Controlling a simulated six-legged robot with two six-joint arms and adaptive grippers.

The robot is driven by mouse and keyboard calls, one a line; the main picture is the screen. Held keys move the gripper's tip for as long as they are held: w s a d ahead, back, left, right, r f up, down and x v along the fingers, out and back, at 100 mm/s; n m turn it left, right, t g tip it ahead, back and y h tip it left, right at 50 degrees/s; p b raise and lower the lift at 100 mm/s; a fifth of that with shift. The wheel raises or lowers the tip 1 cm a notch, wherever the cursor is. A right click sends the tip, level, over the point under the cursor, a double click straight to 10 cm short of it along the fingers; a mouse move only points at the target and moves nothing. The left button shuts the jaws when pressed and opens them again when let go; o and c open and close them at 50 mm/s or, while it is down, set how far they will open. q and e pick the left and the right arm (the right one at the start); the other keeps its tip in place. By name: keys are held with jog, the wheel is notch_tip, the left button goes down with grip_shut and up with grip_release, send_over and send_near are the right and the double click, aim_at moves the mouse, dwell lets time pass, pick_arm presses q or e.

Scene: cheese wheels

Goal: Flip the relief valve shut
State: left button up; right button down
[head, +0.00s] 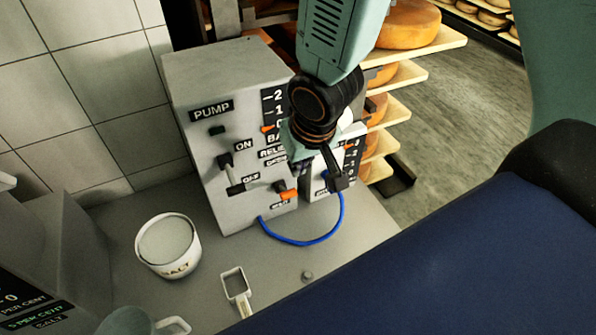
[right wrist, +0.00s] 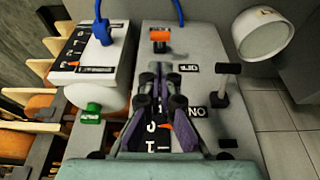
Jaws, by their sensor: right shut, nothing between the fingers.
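The relief valve's orange-tipped lever (head: 287,192) is low on the front of the grey pump box (head: 192,75), just above a small lower label that I cannot read clearly. The orange tip also shows in the right wrist view (right wrist: 160,35). My right gripper (head: 302,165) is in front of the box, partly covering the RELIEF label. In the right wrist view its fingers (right wrist: 162,80) are together and empty, over the panel and apart from the orange tip in the picture. I cannot tell whether they touch the panel. My left gripper is not in view.
The pump ON/OFF switch (head: 229,172) is left of the valve. A smaller box (head: 322,195) stands at its right, with a blue hose (head: 300,242) below. A salt tub (head: 167,245) and a square scoop (head: 236,285) are on the counter. Cheese shelves (head: 425,45) stand behind.

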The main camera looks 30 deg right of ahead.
aim_at(289, 193)
jog(key=b+x, duration=0.6)
jog(key=x, duration=0.5)
jog(key=shift+a, duration=0.1)
jog(key=shift+w+f+b, duration=0.1)
jog(key=shift+f+b, duration=0.25)
jog(key=shift+f, duration=0.1)
jog(key=shift+w, duration=0.1)
jog(key=shift+f, duration=0.1)
